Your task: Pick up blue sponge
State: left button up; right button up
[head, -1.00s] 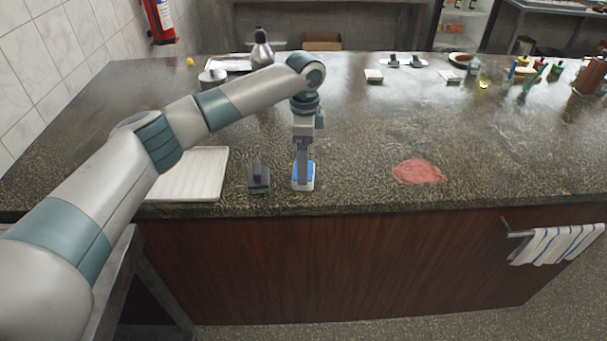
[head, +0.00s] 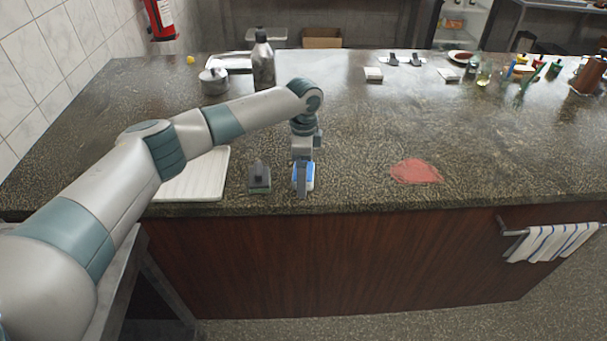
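The blue sponge (head: 309,174), blue on top with a pale lower part, is near the front edge of the dark stone counter. My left gripper (head: 302,184) points down at the sponge from above, with a grey finger in front of it that hides its middle. The other finger is hidden, so I cannot tell whether the gripper is closed on the sponge. I cannot tell whether the sponge is off the counter. My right gripper is not in view.
A dark scrubber with a green base (head: 259,178) stands just left of the sponge. A white ribbed tray (head: 196,187) lies further left, partly behind my arm. A flat red patch (head: 416,171) lies to the right. The counter between them is clear.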

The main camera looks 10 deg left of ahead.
pick_arm(q)
jog(key=c, duration=1.2)
jog(key=shift+r, duration=0.1)
jog(key=shift+w+r+b, duration=0.1)
jog(key=shift+r+b, duration=0.25)
jog(key=shift+r, duration=0.1)
jog(key=r+b, duration=0.1)
jog(key=d+r, duration=0.1)
jog(key=r, duration=0.1)
jog(key=shift+r+b, duration=0.1)
jog(key=shift+b, duration=0.3)
jog(key=shift+s+d+r+b, duration=0.6)
jog(key=shift+d+r, duration=0.55)
jog(key=shift+d, duration=0.55)
jog(key=shift+s+d+r+b, duration=0.6)
jog(key=shift+d+r, duration=0.5)
jog(key=shift+d, duration=0.55)
jog(key=shift+s+d+r+b, duration=0.6)
jog(key=shift+d+r, duration=0.55)
jog(key=shift+d, duration=0.55)
